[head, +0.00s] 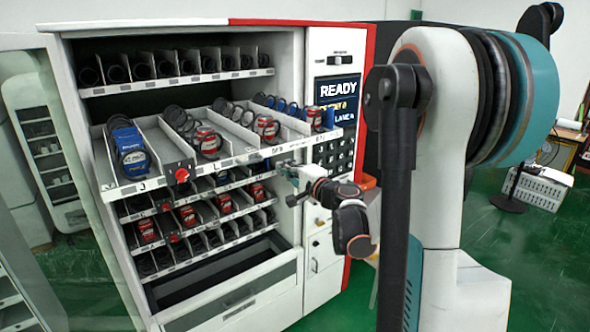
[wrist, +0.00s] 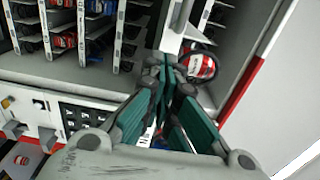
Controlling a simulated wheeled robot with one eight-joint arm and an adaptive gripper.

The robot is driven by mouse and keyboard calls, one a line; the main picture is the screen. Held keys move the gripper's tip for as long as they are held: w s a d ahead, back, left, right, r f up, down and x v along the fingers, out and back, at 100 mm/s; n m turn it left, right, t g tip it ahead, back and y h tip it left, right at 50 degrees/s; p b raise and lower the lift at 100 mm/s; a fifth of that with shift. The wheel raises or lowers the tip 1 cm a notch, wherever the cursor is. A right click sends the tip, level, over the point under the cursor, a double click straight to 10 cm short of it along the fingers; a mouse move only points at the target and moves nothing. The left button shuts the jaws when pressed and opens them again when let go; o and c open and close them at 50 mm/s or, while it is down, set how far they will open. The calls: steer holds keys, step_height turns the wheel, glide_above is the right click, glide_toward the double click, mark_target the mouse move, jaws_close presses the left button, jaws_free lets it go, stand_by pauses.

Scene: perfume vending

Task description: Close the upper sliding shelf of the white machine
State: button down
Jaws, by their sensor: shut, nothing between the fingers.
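The white machine (head: 180,25) stands open at the front. Its pulled-out sliding shelf (head: 225,164) juts forward below a top shelf that sits inside. The pulled-out shelf is split into lanes with black spirals, blue packs and red cans. My gripper (head: 284,165) is at the front rail of this shelf, right of its middle. In the wrist view my gripper (wrist: 170,66) has its teal fingers together and empty, close to a white rail (wrist: 175,25). A red can (wrist: 199,65) shows beside the fingertips. Whether the fingertips touch the rail cannot be told.
The top shelf (head: 180,83) holds black spirals and is inside the cabinet. Lower shelves with red cans sit under the pulled-out shelf. A control panel with a READY display (head: 338,88) is right of the shelves. Green floor (head: 535,250) is open at the right.

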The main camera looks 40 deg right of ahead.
steer(key=w+p, duration=0.1)
steer(key=w, duration=0.6)
steer(key=shift+p, duration=0.4)
